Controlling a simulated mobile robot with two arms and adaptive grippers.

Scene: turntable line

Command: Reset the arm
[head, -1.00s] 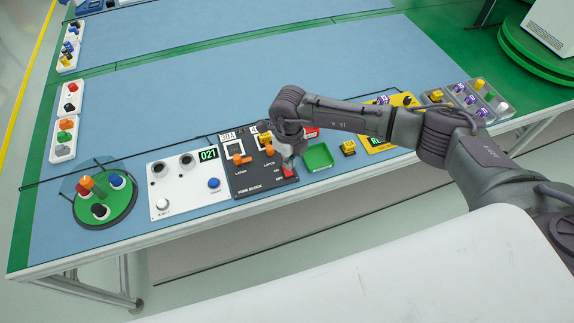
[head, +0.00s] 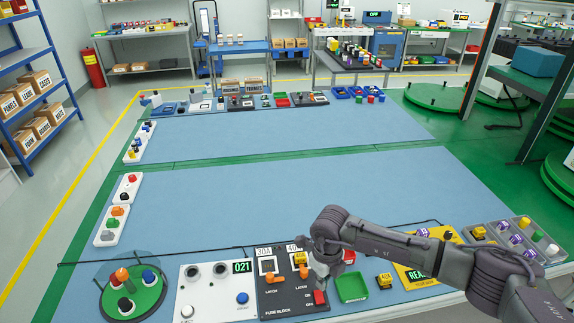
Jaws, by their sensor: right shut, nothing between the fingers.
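My right arm reaches in from the lower right. I cannot tell whether the fingertips touch the switch. The panel carries orange latch levers (head: 269,277) and fuses under the labels 30A and 40A; the arm partly hides the right fuse area. My left gripper is not in view.
A white panel (head: 205,310) reading 021 and a green turntable (head: 150,298) stand to the left.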

